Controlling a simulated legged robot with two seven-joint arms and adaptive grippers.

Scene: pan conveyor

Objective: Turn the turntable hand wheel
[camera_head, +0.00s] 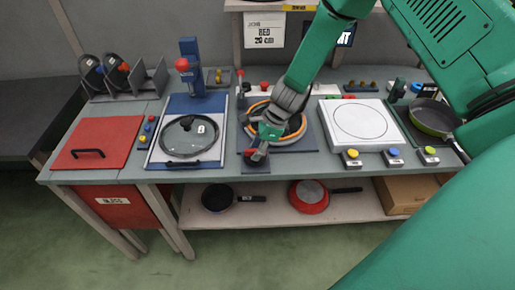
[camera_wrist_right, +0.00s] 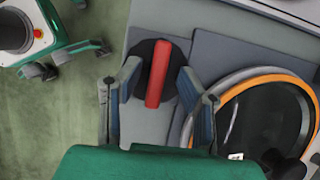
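The hand wheel shows in the right wrist view as a red bar handle (camera_wrist_right: 157,75) on a dark round base (camera_wrist_right: 146,55). In the head view its red end (camera_head: 256,155) shows at the front of the turntable station, partly hidden by my right gripper (camera_head: 264,146). The right gripper's fingers (camera_wrist_right: 157,97) are apart in the right wrist view, one on each side of the red handle, with visible gaps. The turntable (camera_head: 298,136) carries an orange-rimmed pan (camera_wrist_right: 312,92). A green and black part, possibly my left gripper (camera_wrist_right: 62,60), shows over the floor; its finger state is unclear.
A glass-lidded pan (camera_head: 188,135) sits on a blue station to the left, beside a red lidded panel (camera_head: 97,142). A white plate (camera_head: 361,121) and a dark pan (camera_head: 433,117) are to the right. Two pans (camera_head: 310,196) lie on the lower shelf.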

